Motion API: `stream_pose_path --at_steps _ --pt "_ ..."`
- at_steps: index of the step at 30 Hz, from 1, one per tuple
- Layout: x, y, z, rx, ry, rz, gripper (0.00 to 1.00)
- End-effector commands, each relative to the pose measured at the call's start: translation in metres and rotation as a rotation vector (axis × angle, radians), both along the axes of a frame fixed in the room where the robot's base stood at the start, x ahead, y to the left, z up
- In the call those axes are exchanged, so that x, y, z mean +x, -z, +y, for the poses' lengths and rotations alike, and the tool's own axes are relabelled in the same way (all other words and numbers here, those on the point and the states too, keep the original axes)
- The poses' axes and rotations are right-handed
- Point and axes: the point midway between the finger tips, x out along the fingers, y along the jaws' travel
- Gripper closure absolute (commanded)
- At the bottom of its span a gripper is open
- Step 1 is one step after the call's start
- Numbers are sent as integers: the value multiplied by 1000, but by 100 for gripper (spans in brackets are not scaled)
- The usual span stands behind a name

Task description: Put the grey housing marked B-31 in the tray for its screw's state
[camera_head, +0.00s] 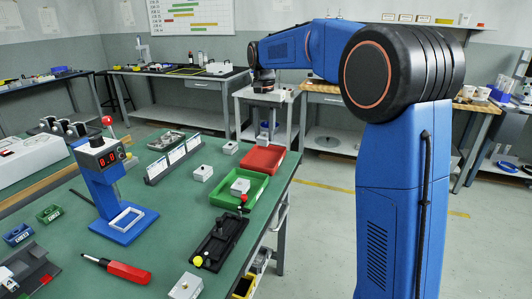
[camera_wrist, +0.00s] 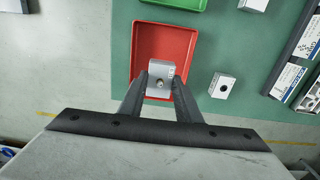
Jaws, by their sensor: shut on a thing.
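My gripper (camera_wrist: 160,88) is shut on a grey housing (camera_wrist: 158,68) in the wrist view. A screw head shows on the housing's face, and small dark marking on its right side is too small to read. The housing overlaps the near part of the red tray (camera_wrist: 146,38); its height over the tray floor is hard to tell. The red tray also shows in the head view (camera_head: 262,160), where I cannot make out the held housing. The green tray (camera_head: 226,198) lies nearer in the head view, with another grey housing (camera_head: 240,187) in it.
Loose grey housings stand on the green table (camera_head: 203,173) (camera_head: 230,147) (camera_head: 185,287). A label rack (camera_head: 172,160) and a blue tester with a red display (camera_head: 105,170) stand to the left. A black fixture (camera_head: 220,240) lies before the green tray. The red tray sits near the table edge.

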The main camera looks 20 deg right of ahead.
Motion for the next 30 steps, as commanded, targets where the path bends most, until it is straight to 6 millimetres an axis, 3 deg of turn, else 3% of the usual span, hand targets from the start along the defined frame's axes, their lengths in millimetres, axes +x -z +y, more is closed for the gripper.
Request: stream_pose_path --at_steps 3,11,18,30 --pt "-1 20 0 0 0 3 91" --pt "0 38 0 0 0 1 91" --pt "0 67 0 0 0 1 91" --pt "0 73 0 0 0 0 91"
